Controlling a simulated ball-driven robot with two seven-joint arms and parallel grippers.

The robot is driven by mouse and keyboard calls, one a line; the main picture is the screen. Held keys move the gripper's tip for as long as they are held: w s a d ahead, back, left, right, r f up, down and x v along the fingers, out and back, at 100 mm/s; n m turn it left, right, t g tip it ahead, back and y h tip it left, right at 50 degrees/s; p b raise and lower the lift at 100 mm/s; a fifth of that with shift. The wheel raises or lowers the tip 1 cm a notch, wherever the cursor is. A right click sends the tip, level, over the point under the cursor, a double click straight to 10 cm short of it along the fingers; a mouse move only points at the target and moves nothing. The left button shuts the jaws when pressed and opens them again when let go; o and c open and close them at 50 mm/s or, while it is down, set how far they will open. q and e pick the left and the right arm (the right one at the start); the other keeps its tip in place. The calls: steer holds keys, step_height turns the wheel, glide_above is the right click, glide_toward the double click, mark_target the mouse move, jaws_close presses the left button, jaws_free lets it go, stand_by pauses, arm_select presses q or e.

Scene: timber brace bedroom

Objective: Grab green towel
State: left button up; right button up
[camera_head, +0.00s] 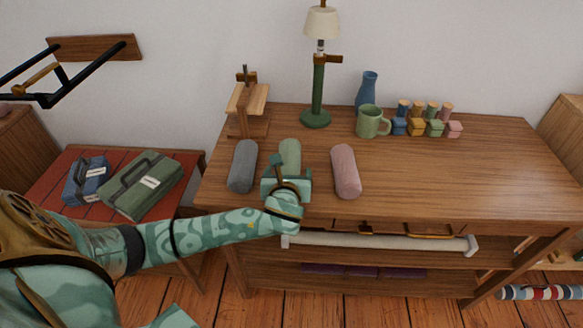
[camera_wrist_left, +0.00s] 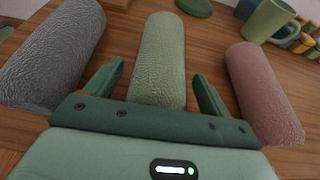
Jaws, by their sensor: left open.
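The green towel (camera_head: 290,154) is a rolled cylinder lying on the wooden table between a grey rolled towel (camera_head: 243,165) and a pink rolled towel (camera_head: 345,171). My left gripper (camera_head: 289,173) is at its near end. In the left wrist view, the green towel (camera_wrist_left: 160,62) lies between the two open fingers of the gripper (camera_wrist_left: 160,90), with a gap on each side. The grey towel (camera_wrist_left: 58,52) is to the left of the fingers and the pink towel (camera_wrist_left: 262,92) to the right. The right gripper is not in view.
Behind the towels stand a green lamp (camera_head: 318,90), a wooden stand (camera_head: 247,104), a green mug (camera_head: 369,121), a blue vase (camera_head: 367,88) and several small coloured jars (camera_head: 427,126). The table's right side (camera_head: 480,165) is clear. Two cases (camera_head: 142,185) lie on the red-topped table at left.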

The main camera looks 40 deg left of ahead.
arm_select(q)
steer(key=shift+w+a+f, duration=0.1)
steer(key=shift+w+a, duration=0.05)
steer(key=shift+w, duration=0.1)
steer(key=shift+s, duration=0.1)
steer(key=c, duration=1.1)
steer(key=shift+r, duration=0.2)
